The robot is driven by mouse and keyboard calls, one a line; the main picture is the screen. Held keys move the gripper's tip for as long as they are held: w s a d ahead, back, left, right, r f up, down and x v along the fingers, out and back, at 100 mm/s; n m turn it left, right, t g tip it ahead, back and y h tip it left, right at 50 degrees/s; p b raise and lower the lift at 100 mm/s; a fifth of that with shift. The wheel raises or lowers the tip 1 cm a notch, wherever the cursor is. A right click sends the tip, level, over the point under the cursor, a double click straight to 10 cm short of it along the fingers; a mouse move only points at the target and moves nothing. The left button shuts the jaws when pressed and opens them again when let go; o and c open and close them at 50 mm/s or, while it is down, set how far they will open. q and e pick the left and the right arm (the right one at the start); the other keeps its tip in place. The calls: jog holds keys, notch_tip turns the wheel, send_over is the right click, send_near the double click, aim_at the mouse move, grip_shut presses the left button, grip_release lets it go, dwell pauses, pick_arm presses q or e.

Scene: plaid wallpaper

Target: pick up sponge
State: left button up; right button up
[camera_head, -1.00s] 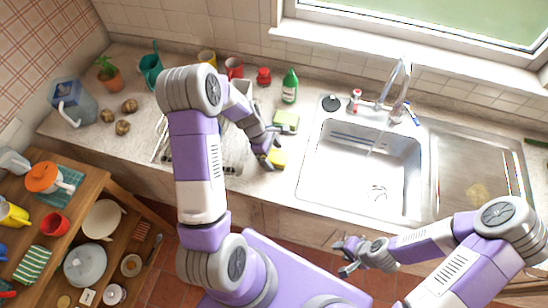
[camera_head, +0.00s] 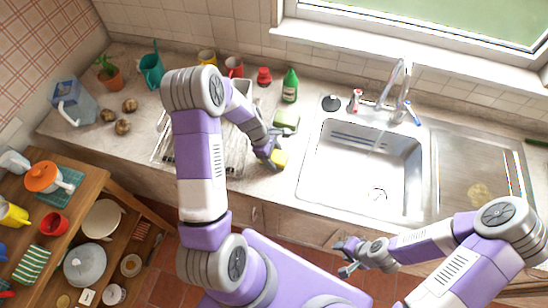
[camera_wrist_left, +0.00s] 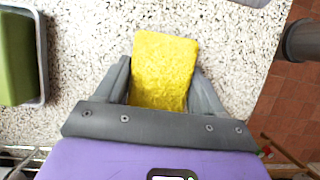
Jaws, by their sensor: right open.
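The yellow sponge (camera_head: 281,158) is at the counter, left of the sink. In the left wrist view the sponge (camera_wrist_left: 163,70) fills the space between the fingers of my left gripper (camera_wrist_left: 162,80). The fingertips lie close along both its sides; I cannot tell whether they press on it or whether it is off the counter. In the head view my left gripper (camera_head: 274,149) partly hides the sponge. My right gripper (camera_head: 346,256) is open and empty, in front of the counter below the sink.
A green block in a dish (camera_head: 286,121) lies just behind the sponge, with a green bottle (camera_head: 290,86) further back. A wire dish rack (camera_head: 235,158) stands to the left. The sink (camera_head: 335,178) is to the right. The counter edge is close in front.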

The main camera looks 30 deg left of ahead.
aim_at(274, 155)
pick_arm(q)
jog(key=c, duration=0.3)
notch_tip(274, 155, up, 10)
jog(key=shift+r+p, duration=0.2)
jog(key=shift+p, duration=0.4)
jog(key=shift+c, duration=0.2)
